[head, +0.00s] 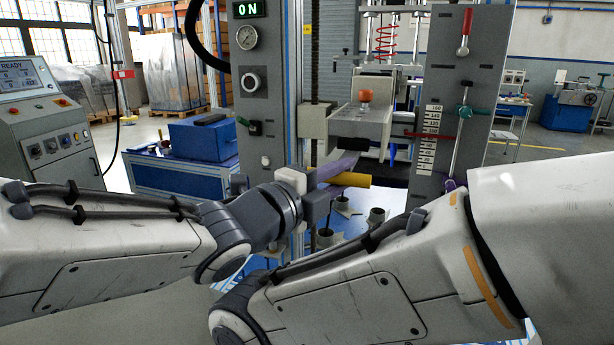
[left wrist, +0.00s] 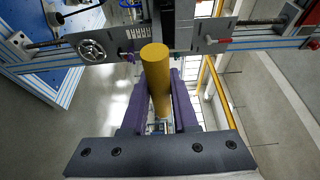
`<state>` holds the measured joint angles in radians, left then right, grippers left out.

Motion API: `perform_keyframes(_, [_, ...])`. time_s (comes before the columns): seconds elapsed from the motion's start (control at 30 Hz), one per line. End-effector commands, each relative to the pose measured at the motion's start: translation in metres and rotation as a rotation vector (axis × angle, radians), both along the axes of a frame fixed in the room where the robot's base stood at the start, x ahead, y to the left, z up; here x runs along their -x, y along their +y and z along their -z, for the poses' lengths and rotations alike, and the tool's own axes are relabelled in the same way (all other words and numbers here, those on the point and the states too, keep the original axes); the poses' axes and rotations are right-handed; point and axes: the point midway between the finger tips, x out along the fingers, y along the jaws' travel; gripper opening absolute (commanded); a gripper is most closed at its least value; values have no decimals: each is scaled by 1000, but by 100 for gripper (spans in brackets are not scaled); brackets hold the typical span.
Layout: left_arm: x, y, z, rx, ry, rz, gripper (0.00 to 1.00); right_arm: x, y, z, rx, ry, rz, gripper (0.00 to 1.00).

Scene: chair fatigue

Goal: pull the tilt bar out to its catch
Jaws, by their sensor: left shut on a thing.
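The tilt bar (head: 352,180) is a yellow round bar that sticks out to the right from my left gripper in the head view. My left gripper (head: 340,170) has purple fingers and is shut on it, in front of the machine below the grey platform. In the left wrist view the yellow bar (left wrist: 156,75) lies between the two purple fingers (left wrist: 158,95), its round end towards the grey machine frame. I cannot tell where the bar joins the machine or whether a catch holds it. My right arm crosses the lower right of the head view, but its gripper is out of view.
The grey left column (head: 266,100) carries a gauge and a lit ON sign. The right column (head: 455,90) has a scale and levers. A handwheel (left wrist: 91,49) shows in the left wrist view.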

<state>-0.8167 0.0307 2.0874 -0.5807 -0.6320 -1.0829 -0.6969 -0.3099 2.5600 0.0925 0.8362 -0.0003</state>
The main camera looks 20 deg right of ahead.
Motion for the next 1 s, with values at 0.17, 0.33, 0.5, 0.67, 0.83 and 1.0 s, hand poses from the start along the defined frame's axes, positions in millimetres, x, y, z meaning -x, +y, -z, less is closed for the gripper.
perform_keyframes(0.17, [2,4,2,-3,3,-2,0,0,0,1,0,0,0,0])
perform_keyframes(0.33, [2,4,2,-5,2,-2,31,0,0,1,0,0,0,0])
perform_keyframes(0.5, [2,3,1,-4,2,0,39,0,0,1,0,0,0,0])
perform_keyframes(0.67, [2,2,1,-3,1,1,39,0,0,0,0,0,0,0])
perform_keyframes(0.83, [8,16,0,-2,0,-1,39,0,0,-2,0,0,0,0])
perform_keyframes(1.0, [21,47,-1,-2,0,-3,39,0,0,-7,0,0,0,0])
